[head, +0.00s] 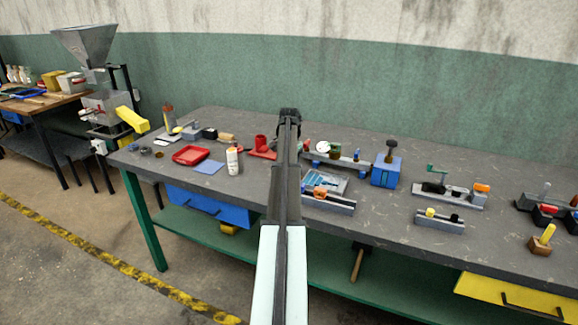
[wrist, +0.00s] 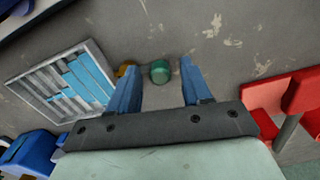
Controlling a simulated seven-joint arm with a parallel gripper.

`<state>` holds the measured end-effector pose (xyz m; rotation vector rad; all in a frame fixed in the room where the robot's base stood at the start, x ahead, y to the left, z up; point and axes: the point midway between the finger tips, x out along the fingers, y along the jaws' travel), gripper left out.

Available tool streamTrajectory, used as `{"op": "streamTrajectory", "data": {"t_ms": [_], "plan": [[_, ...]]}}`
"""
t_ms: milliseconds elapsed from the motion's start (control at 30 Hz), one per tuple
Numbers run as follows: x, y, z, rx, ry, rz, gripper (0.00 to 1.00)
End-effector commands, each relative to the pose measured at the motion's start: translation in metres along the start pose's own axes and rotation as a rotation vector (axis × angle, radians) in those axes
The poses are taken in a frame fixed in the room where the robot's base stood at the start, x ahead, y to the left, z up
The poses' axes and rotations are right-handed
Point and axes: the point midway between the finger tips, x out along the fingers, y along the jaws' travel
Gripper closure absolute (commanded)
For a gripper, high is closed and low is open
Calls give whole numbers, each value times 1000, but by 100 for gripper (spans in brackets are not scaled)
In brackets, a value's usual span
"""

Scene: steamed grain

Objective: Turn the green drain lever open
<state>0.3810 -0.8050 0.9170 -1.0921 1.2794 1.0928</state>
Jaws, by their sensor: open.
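My gripper (wrist: 159,64) shows in the wrist view with two blue fingers apart and nothing held between them. A short green cylinder (wrist: 160,72) shows in the gap between the fingers, apart from both. I cannot tell whether it is part of the drain lever, or how far below the fingertips it lies. A small orange-yellow piece (wrist: 126,70) is just left of it, partly hidden by the left finger. In the head view, my arm hides this spot.
A grey tray with blue strips (wrist: 68,84) is left of the fingers, and a red stand (wrist: 283,95) is right of them. A blue block (head: 386,171) stands right of my arm. The grey bench (head: 345,228) has bare areas between its fixtures.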

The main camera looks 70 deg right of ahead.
Motion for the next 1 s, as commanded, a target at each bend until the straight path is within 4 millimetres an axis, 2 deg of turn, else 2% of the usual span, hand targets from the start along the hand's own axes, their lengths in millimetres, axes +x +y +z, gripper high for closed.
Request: {"op": "streamTrajectory", "data": {"t_ms": [267,800,1000], "plan": [[1,0,0,0,0,0,51],[1,0,0,0,0,0,100],[1,0,0,-4,0,0,100]]}}
